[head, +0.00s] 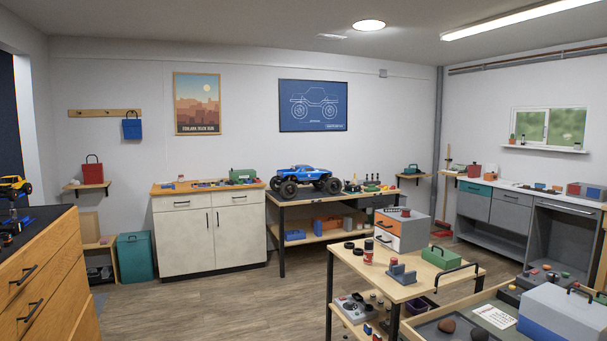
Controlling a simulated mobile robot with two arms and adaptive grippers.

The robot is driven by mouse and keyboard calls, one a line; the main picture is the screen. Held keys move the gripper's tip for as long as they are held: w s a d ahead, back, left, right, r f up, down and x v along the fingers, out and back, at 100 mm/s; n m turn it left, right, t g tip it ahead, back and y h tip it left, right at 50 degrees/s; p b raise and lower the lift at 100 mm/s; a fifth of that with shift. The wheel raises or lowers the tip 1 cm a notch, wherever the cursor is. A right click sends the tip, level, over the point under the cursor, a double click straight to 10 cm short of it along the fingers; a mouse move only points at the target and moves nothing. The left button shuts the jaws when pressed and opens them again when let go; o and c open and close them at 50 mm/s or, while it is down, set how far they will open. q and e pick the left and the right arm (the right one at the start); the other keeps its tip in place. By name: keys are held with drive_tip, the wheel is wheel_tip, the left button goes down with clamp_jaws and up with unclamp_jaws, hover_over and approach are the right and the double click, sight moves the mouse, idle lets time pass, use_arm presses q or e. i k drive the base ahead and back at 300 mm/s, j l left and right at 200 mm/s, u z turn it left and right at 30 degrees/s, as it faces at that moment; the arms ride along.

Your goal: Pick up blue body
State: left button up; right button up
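A blue truck body (304,170) sits on a crawler with big black wheels. The crawler stands on a table (280,196) with a wooden shelf, against the far wall. It is well away from me across the room. Whether the body is fixed to the chassis cannot be told from here. Neither of my grippers is in view.
A wooden cart (385,272) with wheels, a red can and a drawer box stands between me and that table. A white cabinet (210,240) is left of the table. A wooden dresser (48,275) fills the left edge. Open floor (210,305) lies in the middle.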

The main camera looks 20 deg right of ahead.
sight(301, 172)
drive_tip(key=i+u, duration=0.15)
drive_tip(key=i, duration=0.5)
drive_tip(key=i+j, duration=0.1)
drive_tip(key=i, duration=3.45)
drive_tip(key=i+l+z, duration=0.15)
drive_tip(key=i+z, duration=0.25)
drive_tip(key=i, duration=0.25)
drive_tip(key=i+z, duration=0.4)
drive_tip(key=i, duration=0.2)
drive_tip(key=i+j+z, duration=0.35)
drive_tip(key=i, duration=0.3)
drive_tip(key=l, duration=0.1)
